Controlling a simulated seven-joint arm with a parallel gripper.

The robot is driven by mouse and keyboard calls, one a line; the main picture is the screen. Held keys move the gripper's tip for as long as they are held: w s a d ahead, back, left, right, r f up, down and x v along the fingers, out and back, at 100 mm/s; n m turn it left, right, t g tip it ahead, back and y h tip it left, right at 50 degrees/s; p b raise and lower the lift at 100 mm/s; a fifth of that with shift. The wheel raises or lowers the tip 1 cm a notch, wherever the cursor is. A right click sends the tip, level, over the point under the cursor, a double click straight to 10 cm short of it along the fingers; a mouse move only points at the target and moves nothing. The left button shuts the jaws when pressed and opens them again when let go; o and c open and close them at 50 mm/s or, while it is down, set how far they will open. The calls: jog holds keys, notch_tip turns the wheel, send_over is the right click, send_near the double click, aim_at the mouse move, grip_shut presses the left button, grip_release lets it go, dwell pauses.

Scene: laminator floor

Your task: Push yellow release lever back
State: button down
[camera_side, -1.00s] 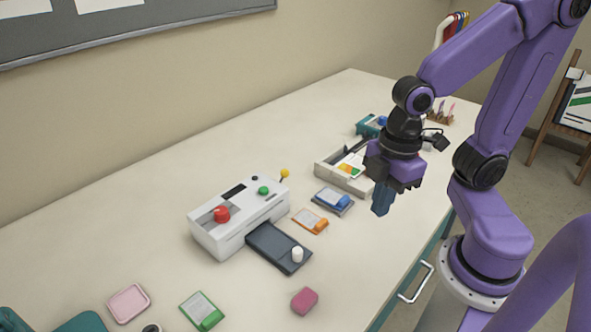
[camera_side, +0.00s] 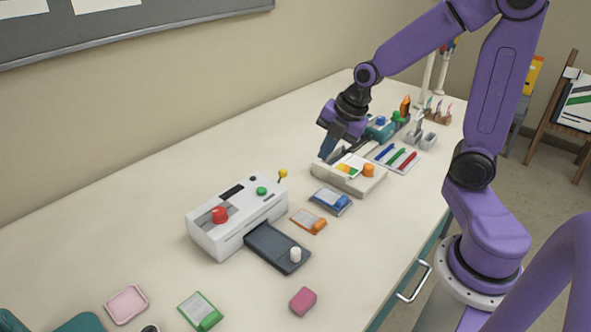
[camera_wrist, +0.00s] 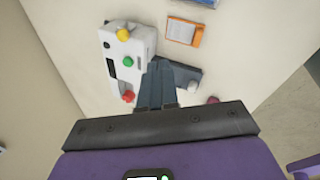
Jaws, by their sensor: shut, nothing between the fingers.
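The yellow release lever (camera_side: 283,174) is a small yellow ball on a thin dark stem at the right back end of the white laminator (camera_side: 215,240). In the wrist view the yellow lever knob (camera_wrist: 124,35) shows at the top end of the laminator (camera_wrist: 140,44). My gripper (camera_side: 326,157) is shut and empty. It is above the table to the right of and behind the lever, apart from it. In the wrist view its closed fingers (camera_wrist: 158,70) overlap the laminator's dark tray in the picture.
The laminator has a red knob (camera_side: 220,214), a green button (camera_side: 262,191) and a dark front tray (camera_side: 268,245) with a white knob. A light bin (camera_side: 372,184) stands beside my gripper. Blue (camera_side: 331,201) and orange (camera_side: 309,221) cards lie in front. Table behind the laminator is clear.

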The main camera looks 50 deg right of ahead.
jog(key=shift+w+d, duration=0.45)
jog(key=shift+d, duration=0.15)
jog(key=shift+f, duration=0.1)
jog(key=w+a+f, duration=0.2)
jog(key=w+f, duration=0.5)
jog(key=f, duration=0.2)
jog(key=shift+w+a, duration=0.2)
jog(key=shift+a, duration=0.1)
dwell(0.5)
